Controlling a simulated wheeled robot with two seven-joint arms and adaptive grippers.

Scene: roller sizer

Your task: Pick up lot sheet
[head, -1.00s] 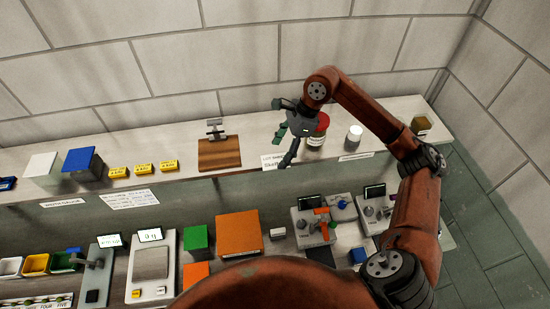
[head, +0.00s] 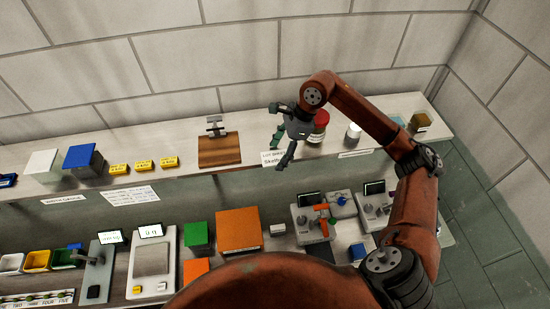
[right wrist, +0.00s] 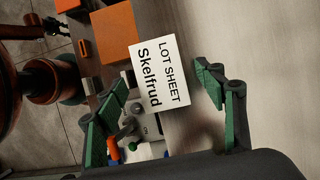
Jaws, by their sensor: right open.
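The lot sheet (head: 272,159) is a small white card with black print at the front edge of the upper shelf, partly hidden by my right gripper in the head view. In the right wrist view the lot sheet (right wrist: 160,75) reads "LOT SHEET Skelfrud". My right gripper (head: 277,137) is open over the shelf. Its green fingers (right wrist: 160,77) show on either side of the sheet in the wrist view, apart from it as far as I can tell. My left gripper is not in view.
A red-lidded jar (head: 320,122) stands just right of my right gripper, with a white-topped jar (head: 353,132) further right. A wooden board (head: 220,151) with a clip lies to the left. Machines and an orange block (head: 239,231) crowd the lower bench.

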